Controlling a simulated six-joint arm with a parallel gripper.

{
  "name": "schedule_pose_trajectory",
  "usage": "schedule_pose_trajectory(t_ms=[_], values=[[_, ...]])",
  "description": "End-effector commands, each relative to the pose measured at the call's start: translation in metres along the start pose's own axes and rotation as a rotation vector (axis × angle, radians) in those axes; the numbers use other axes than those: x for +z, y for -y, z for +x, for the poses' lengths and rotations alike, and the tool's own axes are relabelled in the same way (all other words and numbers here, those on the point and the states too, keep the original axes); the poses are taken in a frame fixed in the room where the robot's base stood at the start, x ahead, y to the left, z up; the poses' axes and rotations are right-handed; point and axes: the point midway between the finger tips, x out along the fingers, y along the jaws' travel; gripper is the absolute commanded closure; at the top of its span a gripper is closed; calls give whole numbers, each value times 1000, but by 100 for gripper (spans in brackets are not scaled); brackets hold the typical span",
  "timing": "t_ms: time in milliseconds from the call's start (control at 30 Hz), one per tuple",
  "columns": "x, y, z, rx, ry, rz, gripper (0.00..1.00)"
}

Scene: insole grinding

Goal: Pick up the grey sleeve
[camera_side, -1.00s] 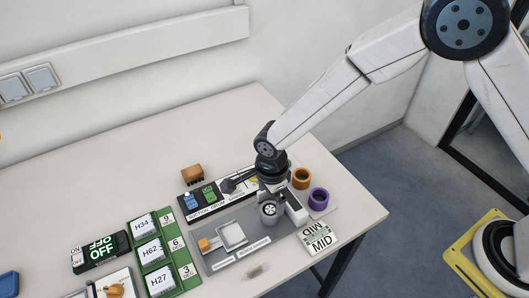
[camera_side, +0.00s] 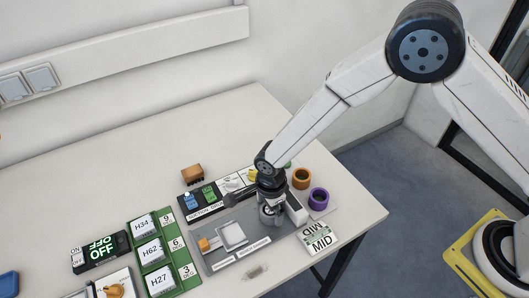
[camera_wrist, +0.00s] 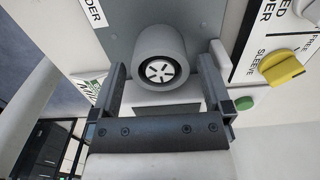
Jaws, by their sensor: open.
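The grey sleeve (camera_wrist: 148,42) is a thick ring in the wrist view, with a white, slotted round hub in its middle. It sits against the grey plate (camera_wrist: 135,12), between the two fingers of my gripper (camera_wrist: 167,62). The fingers are apart, one on each side of the sleeve, and look clear of it. In the side view my gripper (camera_side: 270,200) points down over the grey plate, and the sleeve (camera_side: 268,216) shows just below it, partly hidden by the gripper.
An orange ring (camera_side: 302,179) and a purple ring (camera_side: 318,197) stand to the right. A MID card (camera_side: 320,239) lies in front of them. A yellow knob (camera_wrist: 283,68) and a green button (camera_wrist: 244,103) are near the right finger.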

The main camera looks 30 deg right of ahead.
Motion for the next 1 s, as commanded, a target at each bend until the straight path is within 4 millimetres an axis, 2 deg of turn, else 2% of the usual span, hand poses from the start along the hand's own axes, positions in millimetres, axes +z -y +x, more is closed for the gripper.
schedule_pose_trajectory(t_ms=[333,500,600,1000], values=[[0,0,0,0,0,0,0],[0,0,0,0,0,0,54],[0,0,0,-1,0,0,80],[0,0,-4,-2,1,0,81]])
